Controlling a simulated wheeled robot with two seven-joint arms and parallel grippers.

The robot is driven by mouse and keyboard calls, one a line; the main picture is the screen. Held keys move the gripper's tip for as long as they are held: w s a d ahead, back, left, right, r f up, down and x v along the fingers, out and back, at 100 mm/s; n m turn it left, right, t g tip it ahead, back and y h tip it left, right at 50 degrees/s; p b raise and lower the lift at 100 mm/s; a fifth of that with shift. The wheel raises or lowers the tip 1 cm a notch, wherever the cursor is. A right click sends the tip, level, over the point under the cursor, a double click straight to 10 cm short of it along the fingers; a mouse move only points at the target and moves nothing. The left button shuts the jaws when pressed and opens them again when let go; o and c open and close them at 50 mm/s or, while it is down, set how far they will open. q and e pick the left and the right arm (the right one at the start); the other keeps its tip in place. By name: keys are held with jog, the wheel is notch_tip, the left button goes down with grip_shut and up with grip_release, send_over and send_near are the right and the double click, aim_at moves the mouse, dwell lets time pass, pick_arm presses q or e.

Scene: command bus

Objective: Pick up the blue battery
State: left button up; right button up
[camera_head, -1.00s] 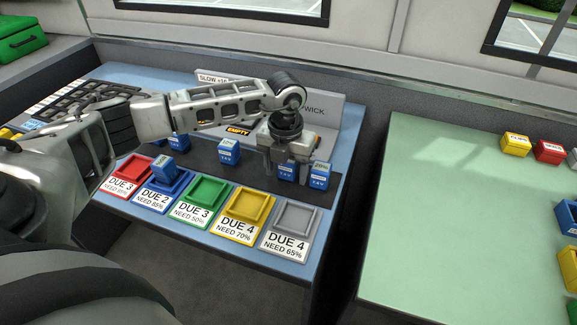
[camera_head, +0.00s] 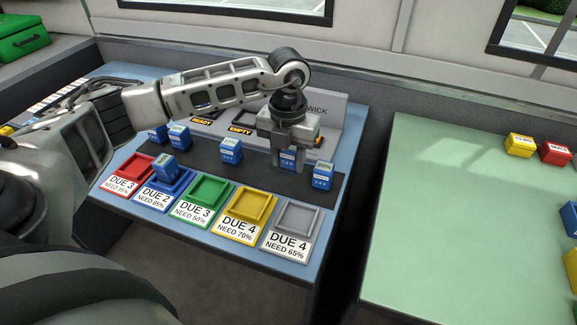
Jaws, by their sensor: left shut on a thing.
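Several blue batteries with white labels stand on the dark mat (camera_head: 205,167) of the blue table. My left gripper (camera_head: 287,162) points down over the right part of the mat, shut on a blue battery (camera_head: 287,160) between its fingers. Whether this battery is clear of the mat I cannot tell. Another blue battery (camera_head: 322,177), labelled 20%, stands just right of it. One blue battery (camera_head: 231,150) stands to the left, and two more (camera_head: 178,138) (camera_head: 157,134) further left. A blue battery (camera_head: 166,167) sits at the blue tray (camera_head: 158,193). My right gripper is not in view.
Red (camera_head: 131,168), green (camera_head: 207,198), yellow (camera_head: 247,210) and grey trays (camera_head: 291,222) line the table's front edge; they look empty. A panel with READY and EMPTY signs (camera_head: 240,130) stands behind. A green table (camera_head: 450,220) is at right.

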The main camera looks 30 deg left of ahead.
pick_arm(q)
jog(key=s+d+r+b, duration=0.1)
jog(key=s+d+r, duration=0.5)
jog(key=s, duration=0.5)
notch_tip(320, 180, up, 3)
jog(key=shift+s+d+f, duration=0.15)
jog(key=shift+s, duration=0.05)
